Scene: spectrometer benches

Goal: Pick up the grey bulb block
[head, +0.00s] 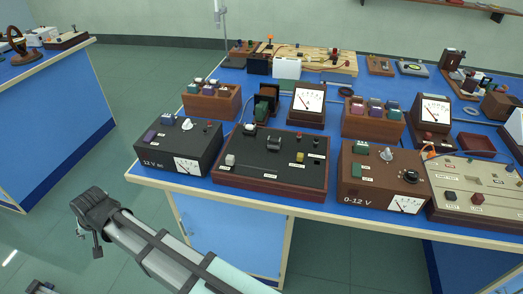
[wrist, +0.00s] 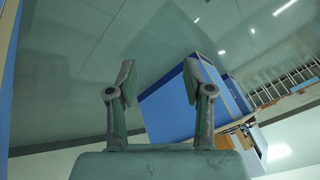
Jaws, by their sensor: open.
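My gripper (head: 90,228) hangs over the floor in front of the bench and left of it, well apart from everything on the bench. In the wrist view my gripper (wrist: 158,82) has its two fingers spread, with nothing between them. I cannot make out the grey bulb block for sure in the head view. A small pale grey block (head: 230,159) sits at the front left of the black circuit board (head: 272,177). It is too small to tell whether it carries a bulb. The wrist view shows no block.
The blue bench (head: 152,177) holds a black 12 V supply (head: 178,146), a brown 0-12 V supply (head: 380,177), wooden racks of coloured blocks (head: 211,104) and meters (head: 308,101). Another bench (head: 48,82) stands at left. The floor between the benches (head: 145,80) is clear.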

